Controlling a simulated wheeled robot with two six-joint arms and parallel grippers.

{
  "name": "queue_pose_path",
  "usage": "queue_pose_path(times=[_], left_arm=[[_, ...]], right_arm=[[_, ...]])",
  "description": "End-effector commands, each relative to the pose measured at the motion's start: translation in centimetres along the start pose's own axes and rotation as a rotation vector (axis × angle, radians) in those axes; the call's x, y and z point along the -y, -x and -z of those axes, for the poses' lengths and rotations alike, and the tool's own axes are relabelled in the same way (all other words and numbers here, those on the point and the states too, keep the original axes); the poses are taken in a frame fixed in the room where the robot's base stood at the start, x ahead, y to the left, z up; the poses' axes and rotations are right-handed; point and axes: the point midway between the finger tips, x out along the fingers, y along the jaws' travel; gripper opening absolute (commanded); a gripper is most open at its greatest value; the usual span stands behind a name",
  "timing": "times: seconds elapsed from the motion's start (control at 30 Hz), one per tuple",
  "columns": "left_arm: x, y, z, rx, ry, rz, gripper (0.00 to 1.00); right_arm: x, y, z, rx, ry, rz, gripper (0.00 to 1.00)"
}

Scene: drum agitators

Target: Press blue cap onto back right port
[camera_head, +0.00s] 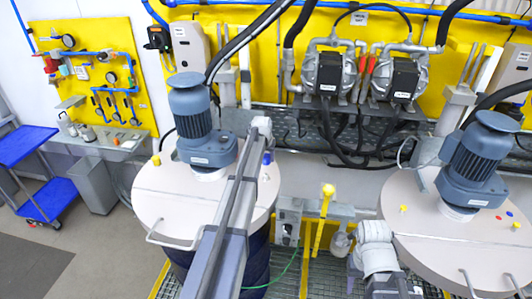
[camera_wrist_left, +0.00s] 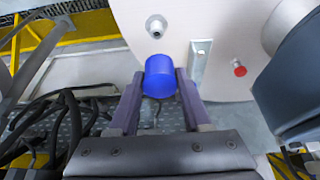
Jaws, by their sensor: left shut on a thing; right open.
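The blue cap (camera_wrist_left: 160,77) is held between the two fingers of my left gripper (camera_wrist_left: 160,88) in the left wrist view. In that view a bare metal port (camera_wrist_left: 155,26) stands on the pale drum lid beyond the cap, apart from it. In the head view my left arm reaches over the left drum lid (camera_head: 165,190), and a small blue spot, the cap (camera_head: 266,158), shows beside it near the lid's right edge. The left fingers are mostly hidden there. My right gripper's fingers cannot be made out.
A red cap (camera_wrist_left: 239,69) and a metal bracket (camera_wrist_left: 200,62) are on the lid. The blue-grey agitator motor (camera_head: 190,110) stands on the left lid, with a yellow cap (camera_head: 155,160) to its left. A second drum with a motor (camera_head: 474,165) stands at right.

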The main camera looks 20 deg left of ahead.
Motion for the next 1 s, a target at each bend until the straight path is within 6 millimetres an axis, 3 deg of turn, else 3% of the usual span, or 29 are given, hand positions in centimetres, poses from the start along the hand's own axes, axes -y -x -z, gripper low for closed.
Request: queue_pose_path(times=[0.27, 0.7, 1.0], left_arm=[[0.0, -0.7, -0.3, 0.0, 0.0, 0.0, 0.0], [0.0, -4.0, -1.7, 0.0, 0.0, 0.0, 0.0], [0.0, -4.1, -1.7, 0.0, 0.0, 0.0, 0.0]], right_arm=[[0.1, -0.7, 0.0, 0.0, 0.003, 0.0, 0.5], [0.3, -4.3, 0.2, -0.001, 0.025, -0.003, 0.5], [0.3, -4.5, 0.3, -0.002, 0.029, -0.003, 0.5]])
